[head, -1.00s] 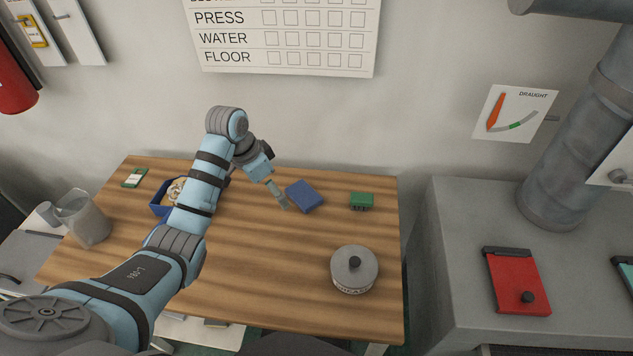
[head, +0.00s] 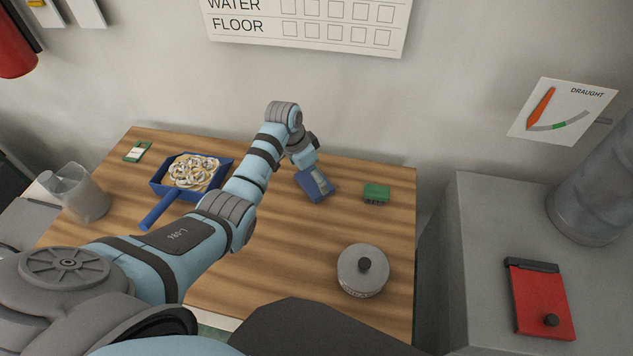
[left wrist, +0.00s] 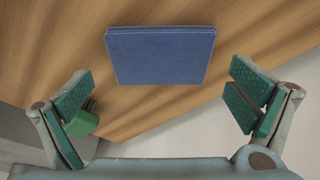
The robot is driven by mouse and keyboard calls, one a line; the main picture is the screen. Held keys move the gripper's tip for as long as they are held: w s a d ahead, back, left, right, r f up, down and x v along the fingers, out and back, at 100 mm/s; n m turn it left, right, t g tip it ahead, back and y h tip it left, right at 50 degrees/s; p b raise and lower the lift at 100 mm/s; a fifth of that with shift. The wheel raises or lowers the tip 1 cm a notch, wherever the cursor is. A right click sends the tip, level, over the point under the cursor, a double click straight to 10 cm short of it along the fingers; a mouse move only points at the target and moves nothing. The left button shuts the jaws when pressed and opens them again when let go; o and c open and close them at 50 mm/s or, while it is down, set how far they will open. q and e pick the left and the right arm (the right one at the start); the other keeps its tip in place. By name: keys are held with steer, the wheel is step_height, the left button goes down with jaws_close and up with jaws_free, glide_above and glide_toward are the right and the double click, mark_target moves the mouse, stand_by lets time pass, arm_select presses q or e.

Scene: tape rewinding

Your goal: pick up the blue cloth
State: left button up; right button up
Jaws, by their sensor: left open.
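The blue cloth (head: 303,185) lies folded flat in a square near the back of the wooden table. In the left wrist view the cloth (left wrist: 160,56) is ahead of my fingers and centred between them, with nothing between the fingertips. My left gripper (head: 320,182) is over the cloth in the head view and hides its middle. In the left wrist view the left gripper (left wrist: 163,93) is wide open and empty. I cannot tell its exact height above the cloth. My right gripper is not in view.
A green block-like object (head: 376,193) stands just right of the cloth. A round lidded pot (head: 362,271) is nearer the front. A blue dustpan (head: 155,212) full of pale curls, a clear jug (head: 84,198) and a green-white packet (head: 138,151) are on the left.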

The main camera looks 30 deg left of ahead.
arm_select(q)
steer(key=x, duration=0.3)
steer(key=shift+s+f+b, duration=0.15)
steer(key=shift+b, duration=0.25)
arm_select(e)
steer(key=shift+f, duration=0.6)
arm_select(q)
steer(key=shift+a, duration=0.1)
steer(key=c, duration=0.8)
step_height(320, 180, up, 9)
steer(key=shift+p, duration=1.2)
step_height(320, 180, up, 12)
glide_above(313, 181)
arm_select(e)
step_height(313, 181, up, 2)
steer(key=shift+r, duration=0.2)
